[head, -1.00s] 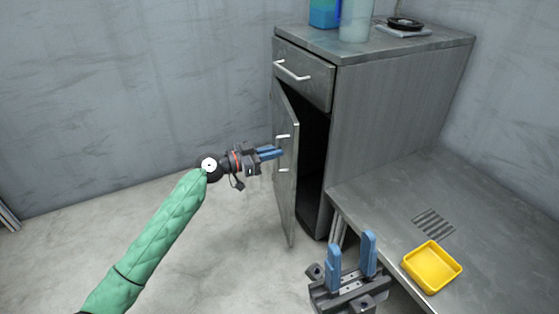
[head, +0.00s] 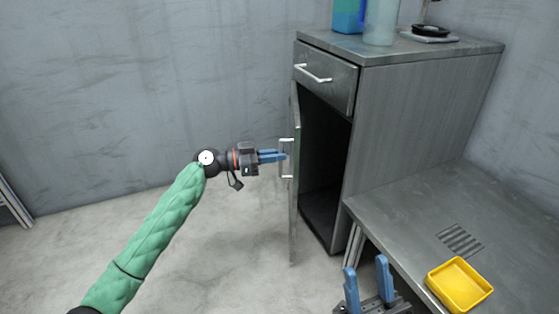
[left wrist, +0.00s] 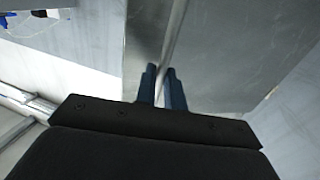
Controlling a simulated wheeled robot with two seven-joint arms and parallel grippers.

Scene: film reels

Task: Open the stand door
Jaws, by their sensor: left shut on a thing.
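The grey metal stand (head: 415,125) stands at the back right in the head view. Its door (head: 294,215) hangs wide open on the left side and shows nearly edge-on. The dark inside of the stand (head: 322,150) is visible. My left gripper (head: 284,156) is shut on the door's handle (head: 287,172), a short pale vertical bar. The left wrist view shows the two blue fingers (left wrist: 161,88) closed around the bar in front of the door's panel. My right gripper (head: 366,280) is open and empty at the bottom, left of the yellow tray.
A drawer (head: 325,78) with a bar handle sits shut above the door opening. Containers (head: 381,22) and a black reel device (head: 432,31) stand on top. A metal table (head: 410,205) with a yellow tray (head: 459,284) is at right. The floor at left is clear.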

